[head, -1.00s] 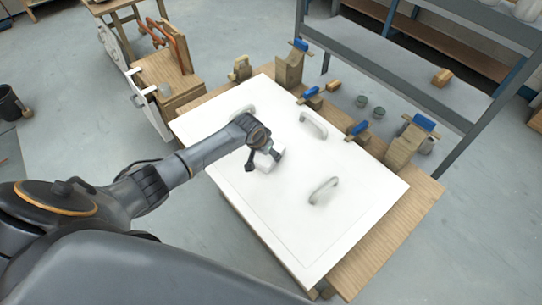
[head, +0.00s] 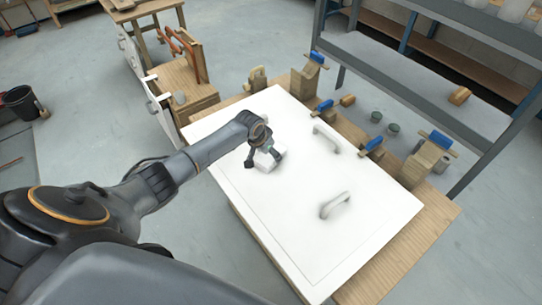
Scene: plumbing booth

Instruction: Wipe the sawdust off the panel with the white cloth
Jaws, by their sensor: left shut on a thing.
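The white panel (head: 290,222) lies flat on a wooden bench. Two pale handles stand on it, one near the far right edge (head: 327,139) and one nearer the front right (head: 335,205). My left gripper (head: 266,161) is over the panel's upper left part, shut on the white cloth (head: 264,160), a small white block-like piece at the panel surface. I cannot tell whether the cloth touches the panel. A faint grey smudge shows around the front handle; sawdust is hard to make out. My right gripper is not in view.
Blue-topped clamps (head: 371,147) on wooden blocks line the bench's far edge (head: 440,217). A grey metal shelf (head: 425,80) stands behind at the right. A small wooden cart (head: 182,92) stands at the upper left. A black bucket (head: 20,101) is far left.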

